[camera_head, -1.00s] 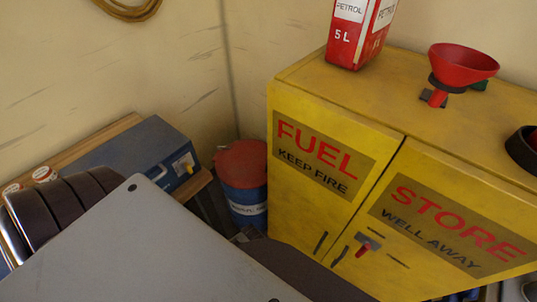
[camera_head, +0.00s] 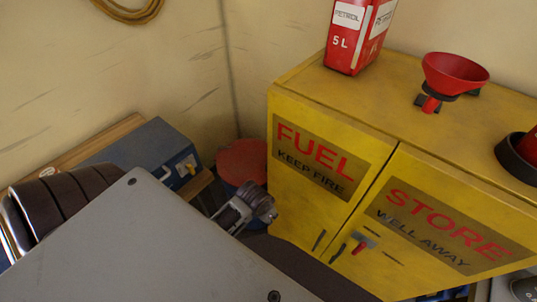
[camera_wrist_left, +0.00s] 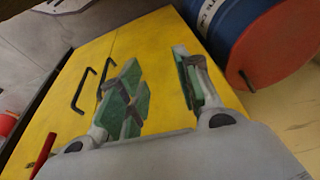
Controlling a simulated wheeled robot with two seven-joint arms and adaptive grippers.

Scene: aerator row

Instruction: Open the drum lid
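The drum (camera_head: 229,189) is blue with a red lid (camera_head: 241,158), in the corner left of the yellow cabinet. The lid lies flat on top and looks closed. In the left wrist view the drum (camera_wrist_left: 240,22) and its lid (camera_wrist_left: 285,45) are at the upper right, with a dark handle (camera_wrist_left: 247,80) at the lid's edge. My left gripper (camera_head: 250,207) is in front of the drum, hiding part of its body. In the left wrist view the gripper (camera_wrist_left: 160,88) is open and empty, its green-padded fingers apart, with the drum beyond the right finger. My right gripper is not in view.
The yellow fuel cabinet (camera_head: 320,215) stands close on the right, with door handles facing me. A red petrol can (camera_head: 355,40) and a red funnel (camera_head: 455,72) stand on it. A blue box (camera_head: 155,150) sits on a wooden bench to the left.

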